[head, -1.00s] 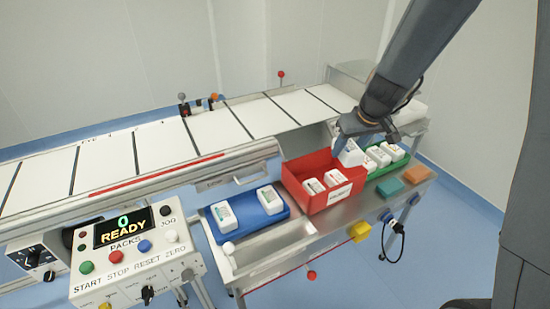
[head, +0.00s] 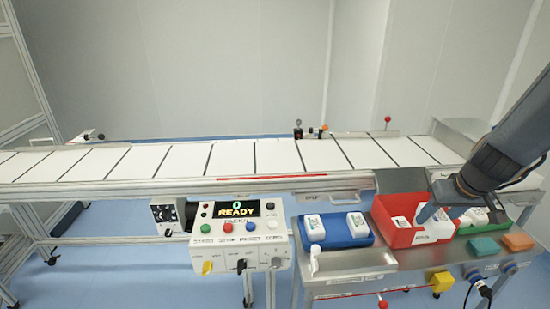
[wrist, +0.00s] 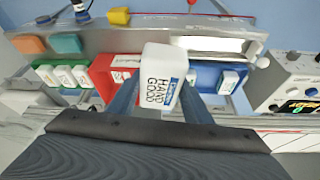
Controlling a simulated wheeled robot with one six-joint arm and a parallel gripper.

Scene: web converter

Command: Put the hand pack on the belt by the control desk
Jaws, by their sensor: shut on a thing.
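My gripper (head: 428,212) is shut on a white hand pack (head: 438,228) at the red bin (head: 390,238). In the wrist view the hand pack (wrist: 163,78) sits between the two fingers (wrist: 158,100), with HAND and GOOD printed on its face. The red bin behind it holds other white packs. The control desk (head: 238,238), with a READY display showing 0, stands left of the bins. The white belt (head: 232,158) with dark cross lines runs behind the desk, and its stretch there is bare.
A blue tray (head: 335,240) with white packs lies between desk and red bin. A green tray (head: 470,230) with packs is at the right. Teal (head: 483,247) and orange (head: 517,241) blocks lie in front of it. A metal rail (head: 290,182) edges the belt.

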